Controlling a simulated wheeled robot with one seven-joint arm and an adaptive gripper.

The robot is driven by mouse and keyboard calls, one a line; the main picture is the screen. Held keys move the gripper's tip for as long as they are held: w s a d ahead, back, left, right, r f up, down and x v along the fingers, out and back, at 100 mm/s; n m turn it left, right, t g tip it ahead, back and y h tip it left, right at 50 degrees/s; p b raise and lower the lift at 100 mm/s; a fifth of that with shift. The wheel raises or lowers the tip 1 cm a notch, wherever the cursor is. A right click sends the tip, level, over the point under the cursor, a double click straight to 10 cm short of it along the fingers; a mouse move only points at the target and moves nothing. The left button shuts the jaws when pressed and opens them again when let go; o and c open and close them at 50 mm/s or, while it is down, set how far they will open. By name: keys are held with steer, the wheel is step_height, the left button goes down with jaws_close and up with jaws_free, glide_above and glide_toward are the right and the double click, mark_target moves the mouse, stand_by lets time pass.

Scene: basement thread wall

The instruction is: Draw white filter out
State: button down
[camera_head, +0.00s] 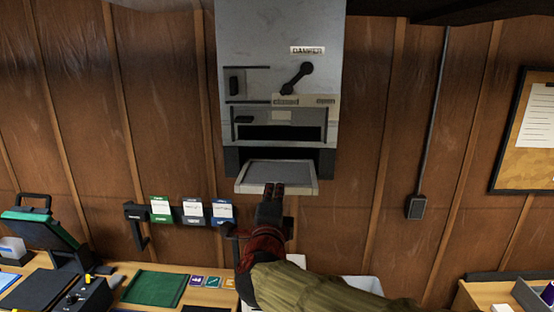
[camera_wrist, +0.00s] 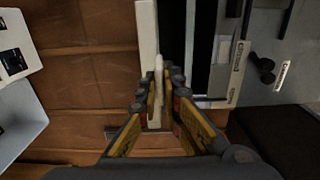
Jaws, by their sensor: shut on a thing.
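The white filter (camera_head: 277,173) is a flat panel with a pale frame and a grey middle. It sticks partly out of the dark slot (camera_head: 232,162) at the bottom of the grey damper cabinet (camera_head: 277,55); its rear part is hidden inside. My gripper (camera_head: 273,189) is at the filter's front edge. In the wrist view, the filter's white front edge (camera_wrist: 147,35) runs beside the cabinet, and my gripper (camera_wrist: 163,90) is shut on a pale tab (camera_wrist: 158,72) on that edge.
A small rack with green, grey and blue cards (camera_head: 192,210) hangs left of my arm. A bench (camera_head: 190,291) with a green mat and a tilted screen (camera_head: 42,229) stands below left. White bins lie below my arm. A conduit box (camera_head: 415,207) and a notice board (camera_head: 530,130) are right.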

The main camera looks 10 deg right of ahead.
steer(key=v, duration=0.7)
steer(key=shift+p, duration=0.35)
steer(key=shift+s+a+r+p, duration=0.2)
steer(key=shift+s+r+p, duration=0.15)
steer(key=shift+s, duration=0.3)
steer(key=shift+s+a+r+p, duration=0.2)
steer(key=shift+s+r+p, duration=0.15)
steer(key=shift+s, duration=0.3)
steer(key=shift+s+a+r+p, duration=0.15)
steer(key=shift+s+r+p, duration=0.15)
steer(key=shift+s, duration=0.3)
steer(key=shift+r, duration=0.1)
